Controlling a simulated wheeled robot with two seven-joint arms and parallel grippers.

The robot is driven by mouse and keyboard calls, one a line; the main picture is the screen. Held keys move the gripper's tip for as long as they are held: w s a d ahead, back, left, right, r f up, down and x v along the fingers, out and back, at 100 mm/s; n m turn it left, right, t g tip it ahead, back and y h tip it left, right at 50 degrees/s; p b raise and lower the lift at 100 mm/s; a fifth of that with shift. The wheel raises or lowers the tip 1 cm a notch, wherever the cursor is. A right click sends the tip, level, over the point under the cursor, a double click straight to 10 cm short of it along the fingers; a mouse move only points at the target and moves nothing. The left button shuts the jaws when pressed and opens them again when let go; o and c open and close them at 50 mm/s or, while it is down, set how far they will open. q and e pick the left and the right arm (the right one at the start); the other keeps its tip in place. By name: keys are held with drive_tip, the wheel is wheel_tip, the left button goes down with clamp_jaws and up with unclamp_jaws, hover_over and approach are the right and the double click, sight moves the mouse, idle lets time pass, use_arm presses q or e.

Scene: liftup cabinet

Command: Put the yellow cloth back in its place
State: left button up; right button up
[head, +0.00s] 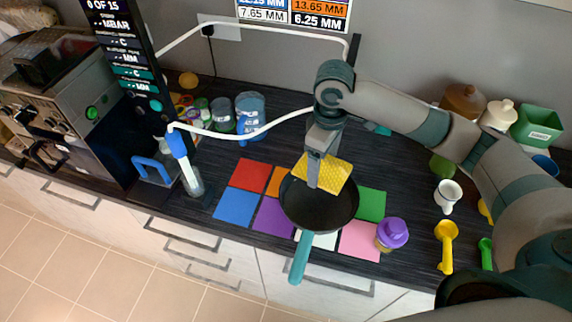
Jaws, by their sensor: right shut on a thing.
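The yellow cloth (336,174), a flat yellow textured piece, shows at the middle of the head view. My right gripper (314,180) comes down from above and is shut on the cloth near its left part. The cloth and gripper overlap the far side of a black frying pan (325,213) with a teal handle (300,258). I cannot tell whether the cloth touches the pan. The gripper's fingers hide part of the cloth. My left gripper is not in view.
Coloured squares, including red (250,174), blue (236,207), purple (271,218), green (371,204) and pink (359,241), surround the pan. A purple-topped cup (392,234) stands right. A yellow scoop (446,247) and white cup (448,194) lie farther right.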

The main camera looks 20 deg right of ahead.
drive_tip(key=w+m+b, duration=0.1)
drive_tip(key=w+b, duration=0.1)
drive_tip(key=w+d+m+b, duration=0.1)
drive_tip(key=w+m+b, duration=0.1)
drive_tip(key=b, duration=0.1)
drive_tip(key=w+d+m+b, duration=0.1)
drive_tip(key=w+m+b, duration=0.1)
drive_tip(key=b, duration=0.1)
drive_tip(key=shift+d, duration=0.15)
use_arm(q)
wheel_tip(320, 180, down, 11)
drive_tip(key=b, duration=0.1)
use_arm(e)
drive_tip(key=shift+w+d+r+m, duration=0.15)
drive_tip(key=shift+w+r+m, duration=0.25)
drive_tip(key=shift+r+m, duration=0.1)
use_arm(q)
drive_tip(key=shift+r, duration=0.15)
